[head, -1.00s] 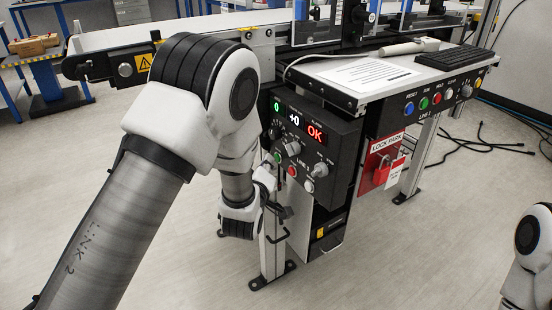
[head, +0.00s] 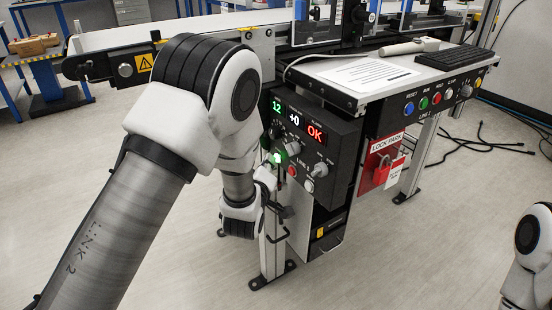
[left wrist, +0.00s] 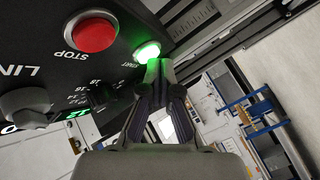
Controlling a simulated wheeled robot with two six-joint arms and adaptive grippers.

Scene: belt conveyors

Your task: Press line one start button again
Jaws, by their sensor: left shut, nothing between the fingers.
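The line one control box (head: 322,140) hangs under the conveyor. In the left wrist view the start button (left wrist: 147,52) glows at the fingertips, beside the red stop button (left wrist: 92,34). My left gripper (left wrist: 158,68) is shut and empty, its tips at the lower edge of the start button; I cannot tell whether they touch. In the head view the left gripper (head: 275,190) is partly hidden by my arm.
A red lock park board (head: 380,165) with a padlock hangs right of the box. The line 2 button panel (head: 440,95) is further right, under a shelf with a paper sheet (head: 365,74) and keyboard (head: 455,59). Cables (head: 470,140) lie on the floor.

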